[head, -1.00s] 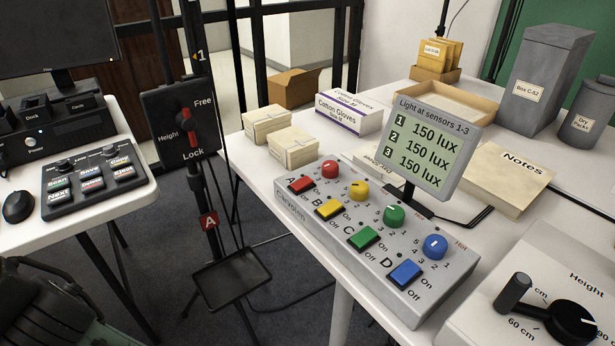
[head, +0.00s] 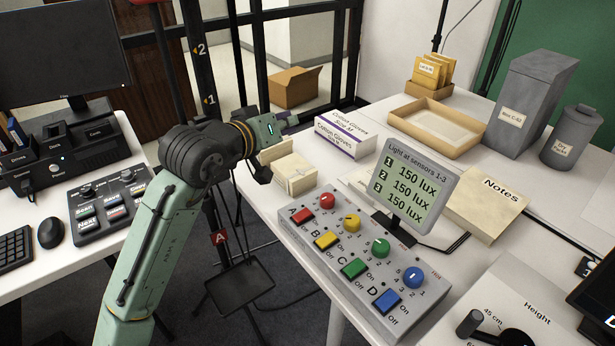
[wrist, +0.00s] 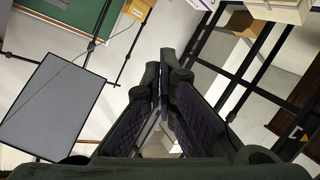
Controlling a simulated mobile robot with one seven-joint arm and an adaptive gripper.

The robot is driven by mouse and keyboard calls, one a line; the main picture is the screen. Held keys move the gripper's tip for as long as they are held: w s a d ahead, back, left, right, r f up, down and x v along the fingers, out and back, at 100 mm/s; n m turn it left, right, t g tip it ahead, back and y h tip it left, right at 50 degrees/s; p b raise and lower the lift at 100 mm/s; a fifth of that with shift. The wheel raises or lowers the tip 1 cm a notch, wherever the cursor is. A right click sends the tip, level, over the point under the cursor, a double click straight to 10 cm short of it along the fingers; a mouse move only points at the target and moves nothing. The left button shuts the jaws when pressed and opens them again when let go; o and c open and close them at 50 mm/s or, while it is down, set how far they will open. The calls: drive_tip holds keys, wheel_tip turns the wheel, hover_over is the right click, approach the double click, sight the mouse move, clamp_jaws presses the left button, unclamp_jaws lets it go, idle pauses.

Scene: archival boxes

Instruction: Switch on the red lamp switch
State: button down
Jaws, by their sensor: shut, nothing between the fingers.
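The red lamp switch (head: 302,215), labelled A, is a rocker at the far left end of the grey control box (head: 338,270) on the white table. I cannot tell which way it is tipped. A red knob (head: 326,201) sits just behind it. My gripper (head: 292,119) is in the head view above the back left of the table, behind and above the switch, well apart from it. It is shut and empty; its closed fingers (wrist: 163,62) also show in the wrist view. The switch is not visible in the wrist view.
Yellow (head: 326,240), green (head: 354,268) and blue (head: 387,300) switches follow along the box. A display (head: 415,187) behind it reads 150 lux on three lines. Cream boxes (head: 294,173) and a glove box (head: 345,136) stand behind. A black stand with a tray (head: 240,287) is at the left.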

sight(302, 212)
drive_tip(key=s+d+f+g, duration=0.1)
drive_tip(key=f+g, duration=0.1)
drive_tip(key=f, duration=0.2)
drive_tip(key=s+f+n+g+p, duration=0.1)
drive_tip(key=s+f+g, duration=0.1)
drive_tip(key=f, duration=0.3)
drive_tip(key=shift+d+f+g, duration=0.3)
drive_tip(key=shift+d+g, duration=0.05)
drive_tip(key=shift+g, duration=0.05)
drive_tip(key=shift+s, duration=0.1)
drive_tip(key=f+b, duration=0.1)
drive_tip(key=f, duration=0.2)
drive_tip(key=f+b, duration=0.2)
drive_tip(key=d+f+b, duration=0.1)
drive_tip(key=f+b, duration=0.1)
drive_tip(key=f, duration=0.1)
drive_tip(key=shift+w+f, duration=0.3)
drive_tip(key=shift+w, duration=0.05)
drive_tip(key=shift+f+b, duration=0.15)
drive_tip(key=shift+b, duration=0.25)
drive_tip(key=shift+f, duration=0.3)
drive_tip(key=shift+w+d+f+b, duration=0.1)
drive_tip(key=shift+f+b, duration=0.2)
drive_tip(key=shift+b, duration=0.1)
idle(0.6)
drive_tip(key=shift+r, duration=0.1)
drive_tip(key=shift+r+p, duration=0.6)
drive_tip(key=shift+r, duration=0.05)
